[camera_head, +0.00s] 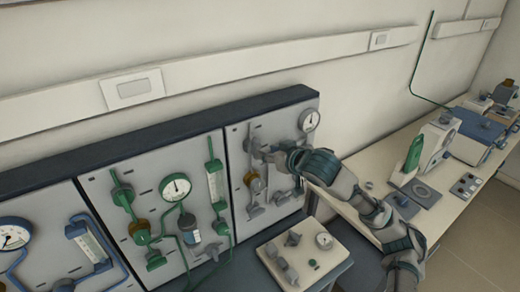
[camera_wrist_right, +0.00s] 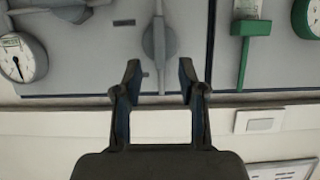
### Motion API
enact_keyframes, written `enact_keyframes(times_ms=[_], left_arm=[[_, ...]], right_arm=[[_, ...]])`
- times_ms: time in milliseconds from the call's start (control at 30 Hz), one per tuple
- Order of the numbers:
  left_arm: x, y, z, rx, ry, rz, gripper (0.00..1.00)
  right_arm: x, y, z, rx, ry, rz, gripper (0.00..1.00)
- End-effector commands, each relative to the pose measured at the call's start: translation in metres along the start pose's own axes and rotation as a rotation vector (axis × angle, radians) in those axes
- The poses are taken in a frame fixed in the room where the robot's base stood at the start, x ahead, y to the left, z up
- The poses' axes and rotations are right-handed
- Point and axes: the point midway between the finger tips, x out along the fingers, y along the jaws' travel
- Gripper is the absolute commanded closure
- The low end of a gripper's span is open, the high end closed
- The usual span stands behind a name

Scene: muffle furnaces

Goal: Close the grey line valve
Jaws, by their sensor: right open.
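The grey line's panel (camera_head: 240,190) is the rightmost one on the rack in the head view. It carries grey fittings and a white-faced gauge (camera_head: 309,120). In the right wrist view a grey valve (camera_wrist_right: 158,42) with a long narrow handle stands upright in the picture, ahead of my right fingertips and lined up with the gap between them. My right gripper (camera_wrist_right: 158,78) is open and empty. In the head view my right gripper (camera_head: 272,156) reaches the upper part of the grey panel and partly hides the valve there. Whether it touches the valve cannot be told. My left gripper is not in view.
A panel with green lines (camera_head: 155,195) stands left of the grey one, and a blue-line panel (camera_head: 60,250) further left. A small box with fittings (camera_head: 300,255) sits below the grey panel. A bench (camera_head: 375,180) with instruments runs to the right.

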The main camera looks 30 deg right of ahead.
Motion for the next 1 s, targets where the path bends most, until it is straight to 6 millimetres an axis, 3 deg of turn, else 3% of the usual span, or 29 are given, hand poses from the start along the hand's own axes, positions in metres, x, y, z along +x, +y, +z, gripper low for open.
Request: enact_keyframes(times_ms=[100,300,667,833,1000], left_arm=[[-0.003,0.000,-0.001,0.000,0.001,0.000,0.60],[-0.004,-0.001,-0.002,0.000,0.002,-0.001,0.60],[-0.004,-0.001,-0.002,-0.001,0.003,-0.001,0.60],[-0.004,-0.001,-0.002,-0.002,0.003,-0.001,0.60],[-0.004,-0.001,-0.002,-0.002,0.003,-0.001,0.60]], right_arm=[[0.024,-0.001,0.000,0.003,-0.002,-0.002,0.59],[0.047,-0.001,-0.001,0.000,0.001,-0.001,0.59],[0.053,-0.001,-0.001,-0.001,0.001,0.000,0.59],[0.053,-0.001,0.000,0.000,0.001,0.000,0.99],[0.053,0.000,0.000,0.000,0.001,0.000,1.00]])
